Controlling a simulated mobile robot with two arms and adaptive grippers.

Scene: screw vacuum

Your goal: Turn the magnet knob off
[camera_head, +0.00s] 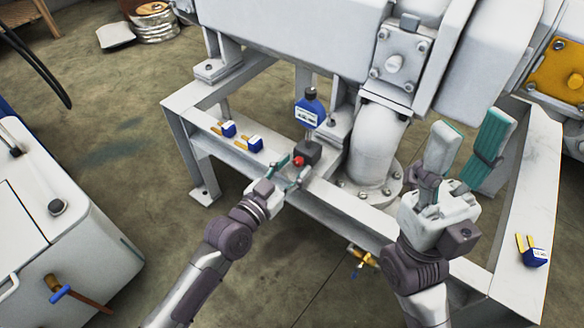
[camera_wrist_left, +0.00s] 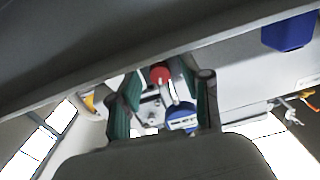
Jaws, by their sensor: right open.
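The red knob (camera_head: 299,161) is on the front of a dark grey block (camera_head: 312,151), which sits on the pale frame's front beam. A blue device with a white label (camera_head: 310,113) stands above the block. My left gripper (camera_head: 290,170) is at the knob, with its fingers apart. In the left wrist view the red knob (camera_wrist_left: 160,73) lies between the green-padded fingers near their tips; whether they touch it I cannot tell. My right gripper (camera_head: 472,122) is open and empty, raised in front of the machine at right.
A thick pale pipe (camera_head: 374,150) rises right of the block. A white cabinet (camera_head: 70,240) stands at the left.

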